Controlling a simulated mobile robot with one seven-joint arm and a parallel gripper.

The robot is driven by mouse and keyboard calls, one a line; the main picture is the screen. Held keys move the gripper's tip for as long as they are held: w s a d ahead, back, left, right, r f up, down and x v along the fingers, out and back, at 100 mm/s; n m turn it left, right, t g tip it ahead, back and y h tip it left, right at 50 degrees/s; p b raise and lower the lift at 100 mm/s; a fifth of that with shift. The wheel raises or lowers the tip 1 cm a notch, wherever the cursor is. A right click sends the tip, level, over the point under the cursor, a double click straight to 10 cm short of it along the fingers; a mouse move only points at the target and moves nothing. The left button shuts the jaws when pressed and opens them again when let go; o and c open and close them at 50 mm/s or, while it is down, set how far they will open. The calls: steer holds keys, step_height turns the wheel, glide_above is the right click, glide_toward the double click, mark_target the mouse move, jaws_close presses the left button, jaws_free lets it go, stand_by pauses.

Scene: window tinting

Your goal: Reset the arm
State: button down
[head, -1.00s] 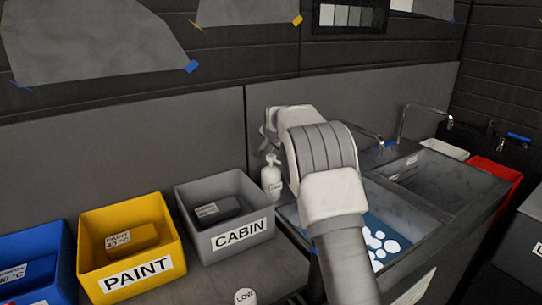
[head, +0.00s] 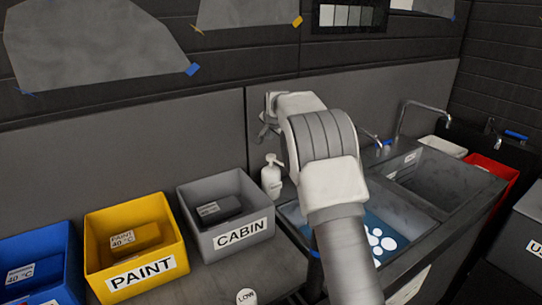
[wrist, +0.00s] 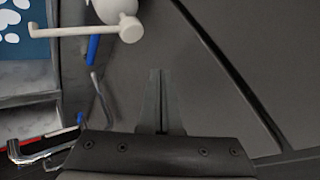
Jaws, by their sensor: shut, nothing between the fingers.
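My arm reaches up and away over the sink counter in the head view. My gripper (head: 266,132) is at its far end, close to the grey wall panel and mostly hidden behind my wrist. In the wrist view my gripper (wrist: 160,75) shows its two fingers together, with nothing between them. A white pump bottle (head: 271,178) stands below and apart from my gripper. Its white pump nozzle (wrist: 85,31) shows at the top left of the wrist view.
The grey CABIN bin (head: 188,208), yellow PAINT bin (head: 100,262) and a blue bin (head: 70,262) line the counter at left. A sink (head: 478,182) with a tall tap (head: 402,118) lies right of my arm. A red bin (head: 497,172) stands farther right.

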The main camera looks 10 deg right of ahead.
steer(key=s+r+n+g, duration=0.1)
steer(key=s+r, duration=0.3)
steer(key=s, duration=0.5)
steer(key=s+r+n, duration=0.2)
steer(key=s+r, duration=0.2)
steer(key=s, duration=0.5)
steer(key=s+r+n+g, duration=0.1)
steer(key=s+r, duration=0.3)
steer(key=s, duration=0.6)
steer(key=s+f+n, duration=0.2)
steer(key=s+f, duration=0.1)
steer(key=s, duration=1)
steer(key=s+f+n+g, duration=0.1)
steer(key=s+f+n, duration=0.2)
steer(key=s, duration=1.1)
steer(key=shift+d+f+g, duration=0.15)
steer(key=shift+f+g, duration=0.15)
steer(key=shift+f, duration=0.5)
